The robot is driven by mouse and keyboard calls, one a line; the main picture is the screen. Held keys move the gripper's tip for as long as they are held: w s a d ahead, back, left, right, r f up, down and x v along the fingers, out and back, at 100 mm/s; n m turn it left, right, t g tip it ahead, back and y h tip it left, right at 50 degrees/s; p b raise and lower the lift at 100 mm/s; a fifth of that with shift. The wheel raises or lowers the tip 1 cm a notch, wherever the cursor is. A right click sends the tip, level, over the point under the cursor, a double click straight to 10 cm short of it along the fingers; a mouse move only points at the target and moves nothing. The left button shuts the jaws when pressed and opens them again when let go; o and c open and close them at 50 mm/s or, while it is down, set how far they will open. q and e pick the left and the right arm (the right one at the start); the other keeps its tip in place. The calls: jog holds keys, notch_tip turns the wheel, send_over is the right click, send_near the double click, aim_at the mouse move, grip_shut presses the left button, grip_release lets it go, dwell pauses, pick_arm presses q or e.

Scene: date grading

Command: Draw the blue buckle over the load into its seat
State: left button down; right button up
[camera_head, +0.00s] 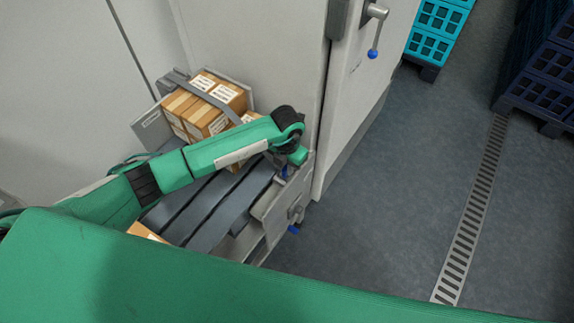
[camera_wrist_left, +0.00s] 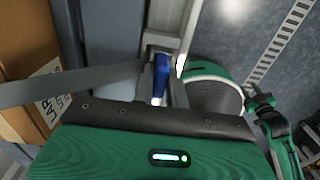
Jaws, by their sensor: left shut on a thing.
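The blue buckle (camera_head: 284,172) is at the end of a grey strap, by the right side of the slatted deck (camera_head: 215,205). My left gripper (camera_head: 290,160) is shut on the buckle. In the left wrist view the buckle (camera_wrist_left: 160,78) stands upright beside a pale metal rail, with the grey strap (camera_wrist_left: 75,84) running off to the left past a carton. The load, several brown cartons (camera_head: 207,108), sits at the deck's far end with a grey strap across its top. My left forearm hides part of the deck and cartons. I cannot make out the seat. My right gripper does not show.
A pale cabinet (camera_head: 268,60) stands behind the deck, and a door lever with a blue knob (camera_head: 374,53) is to its right. Another blue-knobbed latch (camera_head: 294,229) is on the deck's side. Turquoise crates (camera_head: 437,22) and dark blue crates (camera_head: 545,75) stand beyond clear floor.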

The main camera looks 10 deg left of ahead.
pick_arm(q)
jog(key=shift+f, duration=0.1)
dwell(0.3)
jog(key=c, duration=1.3)
grip_release()
